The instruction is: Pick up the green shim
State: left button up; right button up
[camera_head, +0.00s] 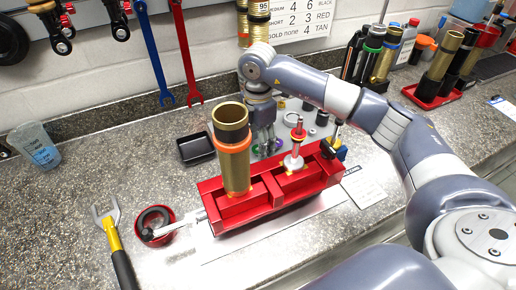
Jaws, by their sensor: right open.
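Small green and purple rings, likely shims, lie on the counter behind the red tray. A green one (278,145), which I take as the green shim, shows at the tips of my right gripper (266,146). The gripper points down over these rings with its fingers open. The fingers partly hide the rings, and I cannot tell whether they touch the green one. My left gripper is not in view.
The red tray (275,201) stands just in front, holding a tall gold cylinder (233,160) and a white-and-red part (295,150). A small black tray (195,148) sits left of the gripper. A fork-ended tool (113,245) and red bowl (158,224) lie front left. The left counter has free room.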

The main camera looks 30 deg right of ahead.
jog(key=shift+f, duration=0.2)
dwell(0.3)
jog(key=c, duration=0.8)
jog(key=shift+c, duration=0.2)
jog(key=shift+r, duration=0.15)
